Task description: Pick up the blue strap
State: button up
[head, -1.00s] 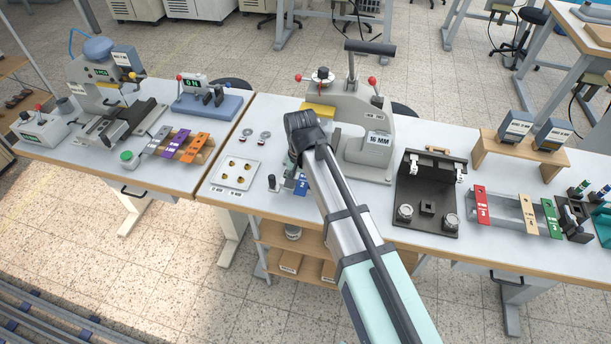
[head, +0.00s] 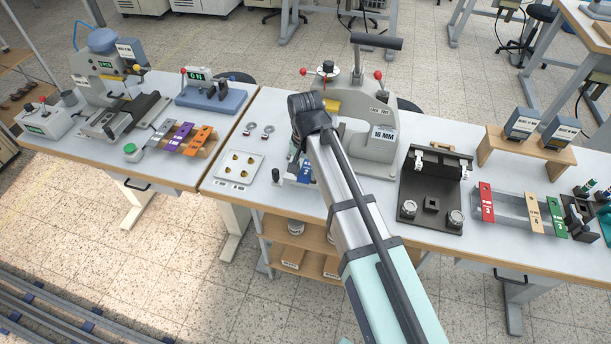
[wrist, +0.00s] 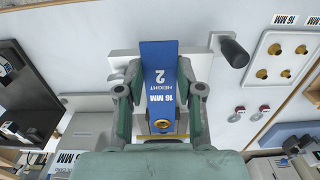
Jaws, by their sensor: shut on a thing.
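The blue strap (wrist: 158,62), printed "16 MM HEIGHT 2", lies between the two fingers of my gripper (wrist: 159,70) in the wrist view. The fingers are shut on it, one at each long side. A brass-coloured ring shows at its near end. The strap is still at the press fixture (wrist: 205,55), over a pale plate; I cannot tell whether it is lifted clear. In the head view a bit of the blue strap (head: 305,172) shows beside my arm, in front of the press. My arm hides the fingers there.
The grey press (head: 362,150) marked "16 MM" stands just behind my arm. A black knob (wrist: 233,52) is close right of the strap. A tray with brass pieces (head: 239,168) lies left. A black fixture (head: 432,215) and a rack with coloured straps (head: 520,208) stand right.

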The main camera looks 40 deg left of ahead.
notch_tip(320, 180, up, 17)
jog(key=b, duration=0.3)
jog(key=shift+r+b, duration=0.15)
jog(key=shift+b, duration=0.2)
jog(key=shift+r, duration=0.2)
jog(key=shift+r+p, duration=1.3)
jog(key=shift+p, duration=0.2)
notch_tip(320, 180, up, 3)
jog(key=p, duration=0.2)
jog(key=shift+p, duration=0.35)
jog(key=shift+d, duration=0.1)
